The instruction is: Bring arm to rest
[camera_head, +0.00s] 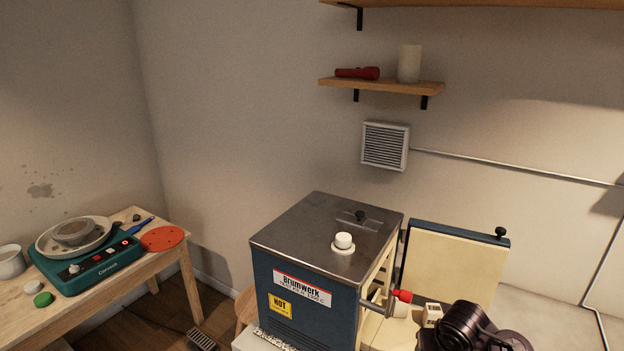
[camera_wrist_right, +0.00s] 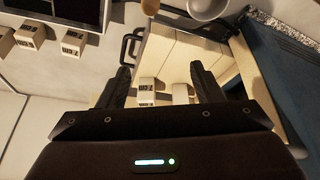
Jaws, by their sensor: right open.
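My right arm (camera_head: 470,328) shows as a dark shape at the bottom right of the head view, in front of the kiln's open door. In the right wrist view my right gripper (camera_wrist_right: 161,75) has its two dark fingers well apart, with nothing held between them. Beyond the fingers, pale blocks (camera_wrist_right: 148,88) stand near cream-coloured panels, apart from the fingers as far as I can tell. The fingertips are not clear in the head view. My left gripper is in neither view.
A blue kiln (camera_head: 275,270) with a steel top stands in the middle. Its cream-lined door (camera_head: 450,262) is open to the right. A red-tipped part (camera_head: 402,296) sticks out at its side. A wall shelf (camera_head: 385,86) hangs above.

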